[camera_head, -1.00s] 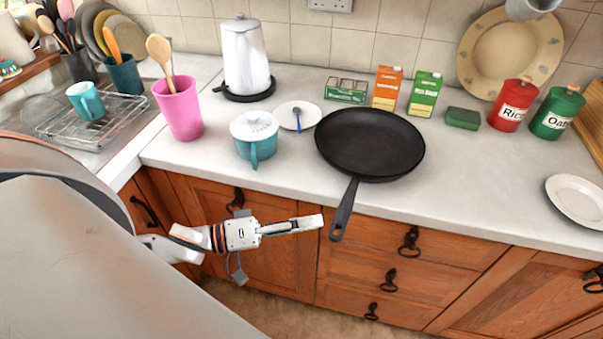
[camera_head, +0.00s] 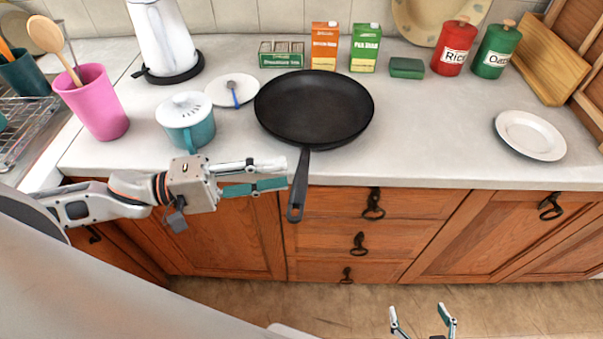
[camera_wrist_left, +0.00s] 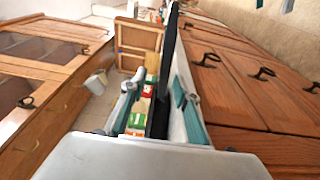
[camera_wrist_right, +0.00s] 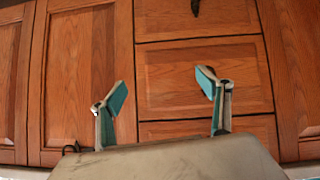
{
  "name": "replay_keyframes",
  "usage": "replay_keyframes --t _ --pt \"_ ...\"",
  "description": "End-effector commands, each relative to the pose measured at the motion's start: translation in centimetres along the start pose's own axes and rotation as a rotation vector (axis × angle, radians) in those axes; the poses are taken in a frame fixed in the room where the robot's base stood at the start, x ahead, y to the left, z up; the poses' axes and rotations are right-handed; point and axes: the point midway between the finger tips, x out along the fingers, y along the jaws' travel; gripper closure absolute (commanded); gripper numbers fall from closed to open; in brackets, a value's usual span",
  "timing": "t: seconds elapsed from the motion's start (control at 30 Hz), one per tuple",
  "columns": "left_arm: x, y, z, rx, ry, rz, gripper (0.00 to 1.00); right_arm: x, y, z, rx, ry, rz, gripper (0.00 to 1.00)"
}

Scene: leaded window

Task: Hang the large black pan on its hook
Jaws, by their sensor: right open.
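The large black pan (camera_head: 314,108) lies flat on the counter, its handle (camera_head: 299,190) sticking out over the front edge. My left gripper (camera_head: 287,175) is open, just left of the handle in the head view. In the left wrist view, a dark narrow strip, apparently the pan's handle (camera_wrist_left: 168,55), shows in the gap between the left fingers (camera_wrist_left: 157,102). I cannot tell whether they touch it. My right gripper (camera_head: 422,318) is open and empty, low in front of the drawers; it also shows in the right wrist view (camera_wrist_right: 163,82). No hook is visible.
A teal pot (camera_head: 187,122) and a white saucer (camera_head: 232,90) stand left of the pan. Cartons (camera_head: 324,45), a green sponge (camera_head: 407,68) and a red canister (camera_head: 455,46) stand behind. A white plate (camera_head: 530,135) lies right. The counter between pan and plate is clear.

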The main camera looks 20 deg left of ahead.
Motion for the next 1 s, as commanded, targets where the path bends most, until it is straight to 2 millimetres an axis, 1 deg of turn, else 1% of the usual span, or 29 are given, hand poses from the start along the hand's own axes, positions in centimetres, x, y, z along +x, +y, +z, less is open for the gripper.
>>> replay_keyframes --t 0.03,0.17,0.2,0.23,0.4,0.5,0.67,0.97,1.0 --pt "0.6 -0.3 0.0 0.003 -0.002 0.002 0.69 0.4 -0.2 0.9 0.000 -0.007 -0.002 0.24" --pt "2.0 -0.3 0.0 0.002 -0.001 0.002 0.69 0.7 -0.3 1.6 -0.005 -0.010 -0.001 0.24" --pt "2.4 0.2 -0.1 0.003 0.001 0.004 0.69 0.5 0.0 0.6 -0.008 -0.001 0.002 0.24" --pt "2.8 0.3 -0.1 0.004 0.001 0.005 0.69 0.4 0.0 0.2 -0.008 0.003 0.003 0.24" --pt "4.3 0.5 -0.1 0.003 0.002 0.004 0.69 0.1 0.3 -1.2 -0.004 0.021 0.006 0.24" --pt "5.0 0.5 -0.1 0.002 0.002 0.004 0.69 -0.1 0.4 -1.6 -0.002 0.025 0.006 0.24" --pt "5.6 0.2 -0.1 0.003 0.002 0.002 0.69 -0.2 0.3 -1.7 0.000 0.023 0.006 0.24" --pt "5.8 0.0 0.0 0.002 0.001 0.000 0.69 -0.2 0.1 -0.8 0.002 0.008 0.001 0.24" --pt "5.8 0.0 0.0 0.002 0.001 0.000 0.72 -0.2 0.1 -0.8 0.001 0.008 0.001 0.24"
